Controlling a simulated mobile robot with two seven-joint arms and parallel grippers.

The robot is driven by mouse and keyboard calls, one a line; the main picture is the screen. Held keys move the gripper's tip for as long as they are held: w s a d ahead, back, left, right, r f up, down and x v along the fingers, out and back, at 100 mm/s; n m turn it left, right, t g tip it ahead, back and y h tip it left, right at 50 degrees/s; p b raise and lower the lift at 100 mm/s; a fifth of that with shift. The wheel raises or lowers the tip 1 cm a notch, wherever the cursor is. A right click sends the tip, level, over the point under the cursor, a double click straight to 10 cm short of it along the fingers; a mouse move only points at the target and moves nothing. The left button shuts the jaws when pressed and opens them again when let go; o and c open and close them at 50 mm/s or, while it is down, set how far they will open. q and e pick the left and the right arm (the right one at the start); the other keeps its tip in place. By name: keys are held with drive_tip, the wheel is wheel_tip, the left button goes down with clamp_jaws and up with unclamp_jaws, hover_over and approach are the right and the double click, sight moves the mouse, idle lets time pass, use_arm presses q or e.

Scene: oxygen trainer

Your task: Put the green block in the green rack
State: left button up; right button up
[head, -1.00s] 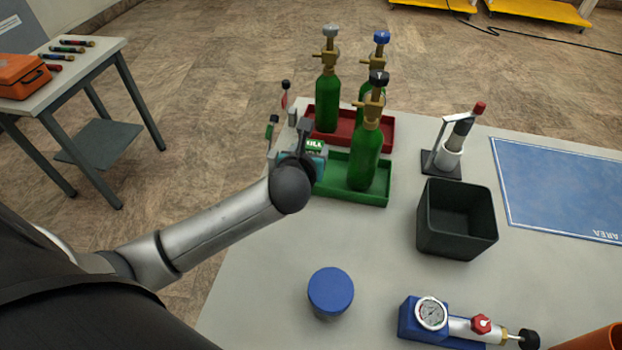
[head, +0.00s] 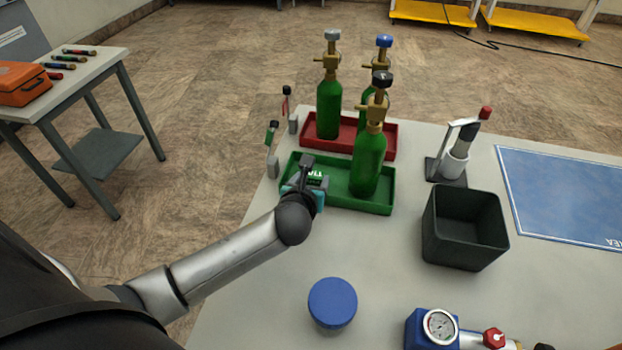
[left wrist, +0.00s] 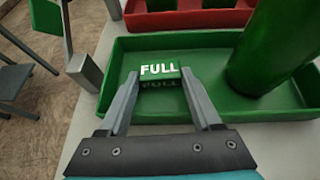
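The green block (left wrist: 160,70), marked FULL in white, is between the fingertips of my left gripper (left wrist: 159,80), which is shut on it. In the head view the block (head: 314,179) shows partly behind the gripper (head: 308,172). The green rack (head: 345,202) is a shallow green tray with one green cylinder standing at its right. The block is over the left part of this rack, inside its rim as seen; I cannot tell whether it touches the floor of the rack (left wrist: 115,78). My right gripper is not in view.
The green cylinder (head: 367,165) stands right of my left gripper. A red rack (head: 345,143) with two more cylinders is behind. A dark open bin (head: 463,228), a blue-lidded jar (head: 332,302) and a gauge (head: 440,327) are on the table. Small tagged holders (head: 272,166) stand left of the racks.

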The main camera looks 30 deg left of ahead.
use_arm(q)
drive_tip(key=o, duration=0.4)
drive_tip(key=shift+o, duration=0.2)
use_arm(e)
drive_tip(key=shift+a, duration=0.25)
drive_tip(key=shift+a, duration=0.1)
use_arm(q)
drive_tip(key=shift+r, duration=0.25)
drive_tip(key=p+v, duration=0.4)
drive_tip(key=v, duration=0.7)
drive_tip(key=shift+s, duration=0.2)
drive_tip(key=shift+s+d+r, duration=0.15)
drive_tip(key=shift+s, duration=0.15)
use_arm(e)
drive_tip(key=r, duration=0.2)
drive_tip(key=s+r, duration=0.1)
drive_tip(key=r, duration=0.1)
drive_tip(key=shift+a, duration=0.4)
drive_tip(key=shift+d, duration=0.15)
